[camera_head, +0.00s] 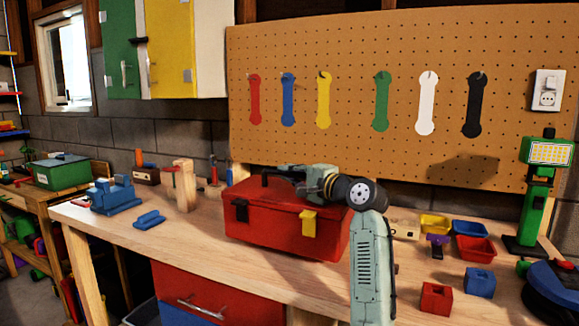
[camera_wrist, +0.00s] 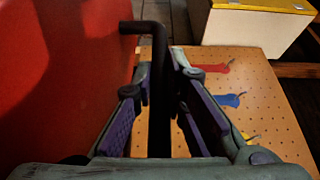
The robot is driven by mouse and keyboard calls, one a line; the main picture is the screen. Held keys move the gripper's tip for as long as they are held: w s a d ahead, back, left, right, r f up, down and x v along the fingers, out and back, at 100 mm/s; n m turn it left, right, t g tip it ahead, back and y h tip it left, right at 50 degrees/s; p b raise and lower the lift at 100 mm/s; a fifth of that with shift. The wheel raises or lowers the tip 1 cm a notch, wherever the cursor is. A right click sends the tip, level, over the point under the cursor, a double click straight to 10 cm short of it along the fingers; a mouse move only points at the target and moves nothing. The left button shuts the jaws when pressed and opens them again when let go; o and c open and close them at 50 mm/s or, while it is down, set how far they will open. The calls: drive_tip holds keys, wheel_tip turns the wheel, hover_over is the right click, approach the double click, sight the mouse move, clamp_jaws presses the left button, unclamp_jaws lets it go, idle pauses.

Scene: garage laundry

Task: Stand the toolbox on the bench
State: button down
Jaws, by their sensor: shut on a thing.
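The red toolbox (camera_head: 275,225) is upright at the middle of the bench (camera_head: 215,270), with a black latch and a yellow latch on its front. I cannot tell whether its whole base touches the bench top. My gripper (camera_head: 292,170) reaches in from the right above the lid and is shut on the toolbox's black handle. In the wrist view the handle (camera_wrist: 159,75) runs between the two fingers of my gripper (camera_wrist: 160,95), and the red lid (camera_wrist: 60,70) fills the left side. My arm hides the toolbox's right end.
A blue vise (camera_head: 115,195) and a wooden block (camera_head: 184,185) stand left. Yellow (camera_head: 436,224) and red (camera_head: 475,248) bins, small blocks and a green lamp (camera_head: 535,190) crowd the right. A pegboard (camera_head: 350,60) rises behind. Bare bench lies in front of the toolbox.

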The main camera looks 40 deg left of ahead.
sight(290, 190)
drive_tip(key=shift+f, duration=1.5)
drive_tip(key=c, duration=2)
unclamp_jaws()
drive_tip(key=shift+f, duration=0.25)
drive_tip(key=o, duration=0.4)
drive_tip(key=shift+c, duration=0.2)
